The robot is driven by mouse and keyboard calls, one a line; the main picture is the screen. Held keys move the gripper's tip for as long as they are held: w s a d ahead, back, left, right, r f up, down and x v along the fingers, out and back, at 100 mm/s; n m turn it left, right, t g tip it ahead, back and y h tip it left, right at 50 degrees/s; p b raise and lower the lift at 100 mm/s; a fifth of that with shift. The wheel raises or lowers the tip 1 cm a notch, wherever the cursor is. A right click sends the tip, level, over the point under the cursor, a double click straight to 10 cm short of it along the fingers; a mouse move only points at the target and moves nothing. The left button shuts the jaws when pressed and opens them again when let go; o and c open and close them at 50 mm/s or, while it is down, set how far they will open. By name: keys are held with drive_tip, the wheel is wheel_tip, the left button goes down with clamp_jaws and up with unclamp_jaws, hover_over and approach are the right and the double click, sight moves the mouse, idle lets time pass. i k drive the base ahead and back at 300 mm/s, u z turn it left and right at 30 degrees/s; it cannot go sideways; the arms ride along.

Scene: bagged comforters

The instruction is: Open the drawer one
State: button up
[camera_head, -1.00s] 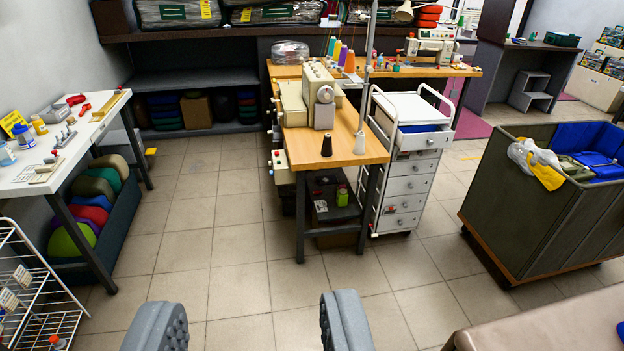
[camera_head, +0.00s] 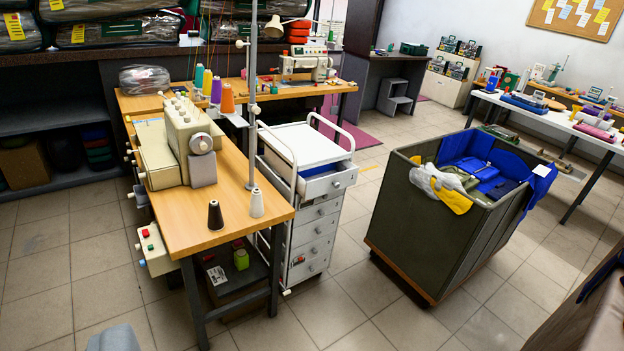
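A white drawer cart (camera_head: 305,140) stands beside the wooden sewing table, near the middle. Its top drawer (camera_head: 330,183) sticks out past the fronts below, partly open, with a strip of its inside showing. Several lower drawers (camera_head: 312,243) look shut. I cannot read any drawer numbers. A small grey rounded piece (camera_head: 113,339) at the bottom left edge looks like one finger of my gripper. The other finger is out of view. The gripper is apart from the cart, and I see nothing held.
The sewing table (camera_head: 235,225) stands close on the cart's left, with thread cones and a sewing machine (camera_head: 185,140). A dark bin (camera_head: 425,235) with blue bags stands to the cart's right. A brown surface (camera_head: 585,310) fills the lower right corner. Tiled floor (camera_head: 335,320) is clear in front.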

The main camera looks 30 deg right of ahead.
sight(345, 174)
drive_tip(key=i, duration=2.3)
drive_tip(key=z, duration=2.25)
drive_tip(key=i, duration=0.7)
drive_tip(key=u, duration=1.7)
